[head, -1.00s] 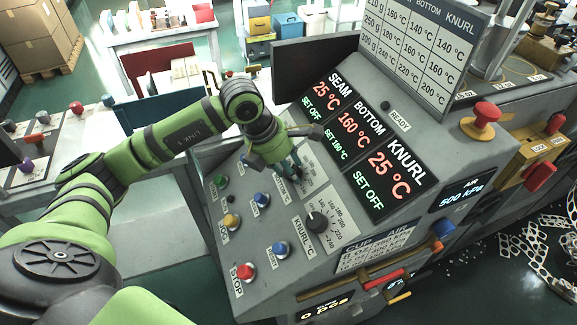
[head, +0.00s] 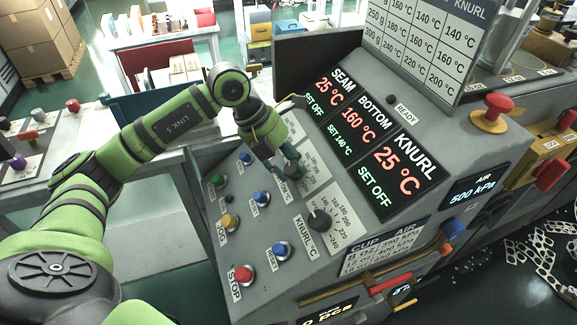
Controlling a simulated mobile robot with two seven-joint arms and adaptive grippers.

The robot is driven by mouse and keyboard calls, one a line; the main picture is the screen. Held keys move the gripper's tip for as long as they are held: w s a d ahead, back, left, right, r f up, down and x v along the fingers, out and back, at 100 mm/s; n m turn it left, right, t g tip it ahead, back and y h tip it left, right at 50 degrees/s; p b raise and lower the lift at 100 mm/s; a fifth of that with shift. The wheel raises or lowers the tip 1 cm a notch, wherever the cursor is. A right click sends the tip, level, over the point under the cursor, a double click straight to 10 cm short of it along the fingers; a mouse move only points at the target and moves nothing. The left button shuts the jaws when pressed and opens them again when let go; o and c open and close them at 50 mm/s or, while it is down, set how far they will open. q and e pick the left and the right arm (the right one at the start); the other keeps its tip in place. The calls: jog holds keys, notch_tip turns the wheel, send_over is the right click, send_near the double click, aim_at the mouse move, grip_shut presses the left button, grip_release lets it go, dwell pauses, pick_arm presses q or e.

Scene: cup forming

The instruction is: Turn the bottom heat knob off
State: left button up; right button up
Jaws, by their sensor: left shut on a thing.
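My left gripper (head: 288,166) reaches down onto the control panel and is shut on the bottom heat knob, which is largely hidden between its fingers. The pale scale plate of the bottom knob (head: 313,163) shows beside the fingers. The BOTTOM display (head: 357,122) reads 160 °C in red, with a green line that looks like SET 140 °C. The SEAM and KNURL displays read 25 °C and SET OFF. The black knurl knob (head: 319,219) sits free, lower on the panel. The seam knob is hidden behind my arm. My right gripper is not in view.
Blue buttons (head: 261,199), a yellow jog button (head: 230,221) and a red stop button (head: 243,274) stand left of the knobs. A red mushroom button (head: 494,108) stands at the right. A heat table sign (head: 425,45) rises behind the displays.

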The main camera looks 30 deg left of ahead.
pick_arm(q)
jog(key=shift+n+h+b, duration=0.35)
jog(key=shift+n+h, duration=0.05)
jog(key=shift+n, duration=1.1)
jog(key=o, duration=1.1)
jog(key=shift+w, duration=0.1)
jog(key=v, duration=1.2)
